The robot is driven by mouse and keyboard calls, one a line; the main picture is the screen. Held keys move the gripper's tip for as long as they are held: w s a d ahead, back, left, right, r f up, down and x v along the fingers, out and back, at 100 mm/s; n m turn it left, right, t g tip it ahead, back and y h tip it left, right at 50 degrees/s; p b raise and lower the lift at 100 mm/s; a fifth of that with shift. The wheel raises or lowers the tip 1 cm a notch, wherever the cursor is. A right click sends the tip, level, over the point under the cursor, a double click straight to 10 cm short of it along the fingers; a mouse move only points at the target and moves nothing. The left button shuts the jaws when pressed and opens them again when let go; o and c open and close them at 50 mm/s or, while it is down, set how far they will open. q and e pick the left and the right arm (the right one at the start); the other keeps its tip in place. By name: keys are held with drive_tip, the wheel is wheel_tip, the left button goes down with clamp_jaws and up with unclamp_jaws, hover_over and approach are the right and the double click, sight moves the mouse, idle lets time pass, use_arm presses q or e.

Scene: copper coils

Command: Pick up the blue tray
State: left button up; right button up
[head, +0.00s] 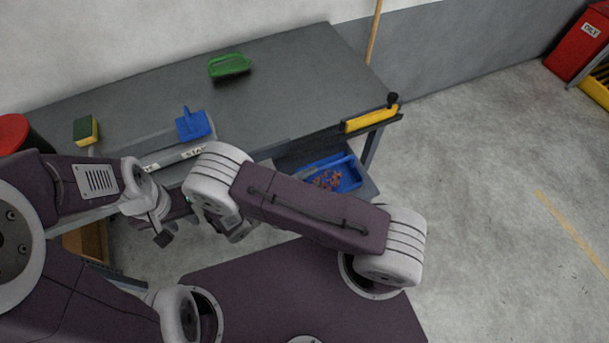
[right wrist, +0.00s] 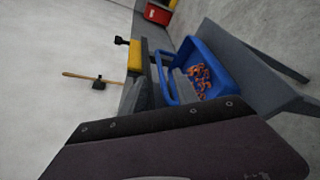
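The blue tray (head: 356,177) sits on the lower shelf under the grey workbench, with orange copper coils (head: 326,180) inside. In the right wrist view the tray (right wrist: 214,54) is tilted in the picture, and the coils (right wrist: 202,79) show against its inner wall. My left gripper (head: 163,238) hangs in front of the bench, left of the tray and apart from it; its opening is unclear. My right gripper (head: 238,230) is mostly hidden behind my right arm, left of the tray. No fingertips show clearly in the right wrist view.
A red bin (head: 578,45) stands far right.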

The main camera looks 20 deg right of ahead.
sight(328, 166)
drive_tip(key=shift+w+a+f+t, duration=0.1)
drive_tip(key=shift+w+a+t, duration=0.15)
drive_tip(key=shift+a+t, duration=0.2)
drive_tip(key=shift+w+n, duration=0.15)
drive_tip(key=shift+n, duration=0.15)
drive_tip(key=x, duration=0.3)
drive_tip(key=p+x, duration=0.1)
drive_tip(key=x, duration=0.5)
drive_tip(key=shift+d+f, duration=0.2)
drive_tip(key=shift+f, duration=0.25)
drive_tip(key=shift+a, duration=0.1)
clamp_jaws()
